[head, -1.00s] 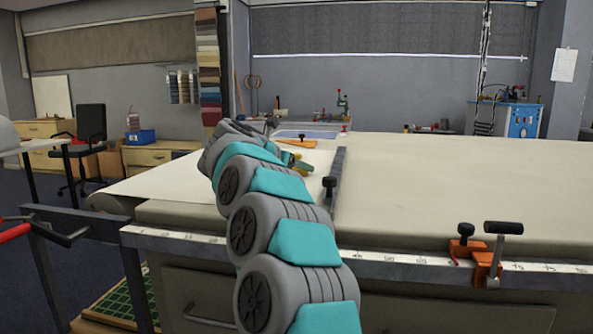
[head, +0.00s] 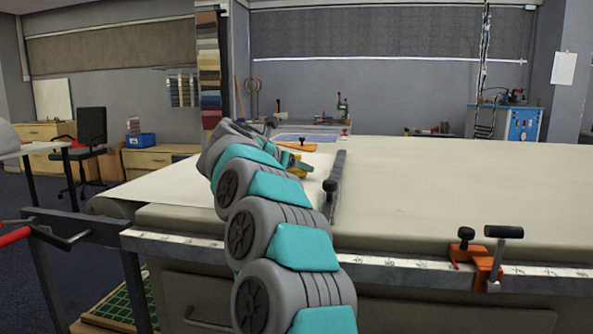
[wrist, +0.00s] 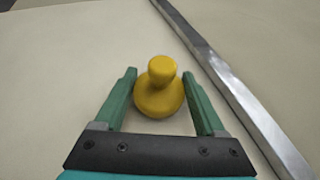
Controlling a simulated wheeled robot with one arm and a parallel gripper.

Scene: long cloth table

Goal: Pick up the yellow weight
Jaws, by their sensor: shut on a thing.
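The yellow weight (wrist: 158,95), a rounded body with a knob on top, stands between the two green fingers of my gripper (wrist: 159,76) in the wrist view. The fingers are shut on it, one on each side. It appears upright, and I cannot tell whether it is clear of the table. In the head view a bit of the yellow weight (head: 301,171) shows beside my gripper (head: 296,164), at the far end of my arm. My arm hides most of the rest.
A long metal bar (wrist: 235,85) lies on the cloth table (head: 440,190) just right of the weight. An orange tool (head: 298,146) lies beyond my gripper. Orange clamps (head: 485,268) sit on the front edge. The right part of the table is clear.

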